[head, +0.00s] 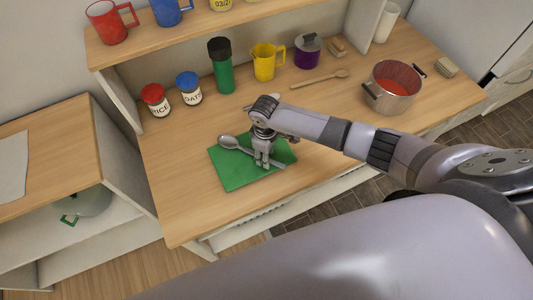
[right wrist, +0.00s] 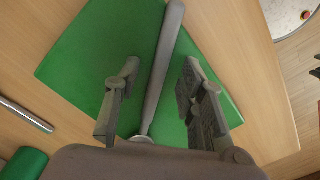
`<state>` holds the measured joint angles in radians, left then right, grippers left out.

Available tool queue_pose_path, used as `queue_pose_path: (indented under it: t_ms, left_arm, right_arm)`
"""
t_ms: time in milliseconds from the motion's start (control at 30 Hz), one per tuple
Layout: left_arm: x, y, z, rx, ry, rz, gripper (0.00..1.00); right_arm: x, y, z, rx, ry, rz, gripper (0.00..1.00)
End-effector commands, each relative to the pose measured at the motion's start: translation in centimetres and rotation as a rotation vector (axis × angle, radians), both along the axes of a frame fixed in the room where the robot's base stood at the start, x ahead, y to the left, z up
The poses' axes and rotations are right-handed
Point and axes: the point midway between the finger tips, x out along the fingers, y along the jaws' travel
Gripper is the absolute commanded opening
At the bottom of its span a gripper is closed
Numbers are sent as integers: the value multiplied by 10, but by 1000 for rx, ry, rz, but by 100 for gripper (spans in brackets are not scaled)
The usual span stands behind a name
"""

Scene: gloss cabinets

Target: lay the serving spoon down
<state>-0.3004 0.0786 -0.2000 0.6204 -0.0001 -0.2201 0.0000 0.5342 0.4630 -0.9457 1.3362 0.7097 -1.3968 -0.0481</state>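The grey metal serving spoon (head: 229,142) lies across a green mat (head: 238,177) on the wooden counter. Its bowl points to the back left and its handle runs to the front right. My right gripper (head: 262,164) is pointing down just above the mat, over the handle. In the right wrist view the gripper (right wrist: 160,105) is open, with the spoon handle (right wrist: 163,60) between its fingers and visible gaps on both sides. The gripper hides part of the handle in the head view. My left gripper is not in view.
Behind stand the rice jar (head: 155,99), oats jar (head: 188,88), green bottle (head: 223,75), yellow mug (head: 264,64) and purple pot (head: 307,52). A wooden spoon (head: 319,79) and a red-filled pot (head: 393,88) are right. Bare counter lies left of the mat.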

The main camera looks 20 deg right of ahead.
Motion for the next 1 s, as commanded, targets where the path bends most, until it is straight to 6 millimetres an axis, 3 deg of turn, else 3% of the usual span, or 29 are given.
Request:
queue_pose_path:
  t_ms: [333, 700, 1000]
  left_arm:
    - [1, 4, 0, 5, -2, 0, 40]
    - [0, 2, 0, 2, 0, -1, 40]
    - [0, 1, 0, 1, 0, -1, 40]
  right_arm:
    - [1, 0, 10, 0, -1, 0, 37]
    - [3, 1, 85, 0, -4, 1, 37]
    - [2, 1, 118, 0, 0, 0, 37]
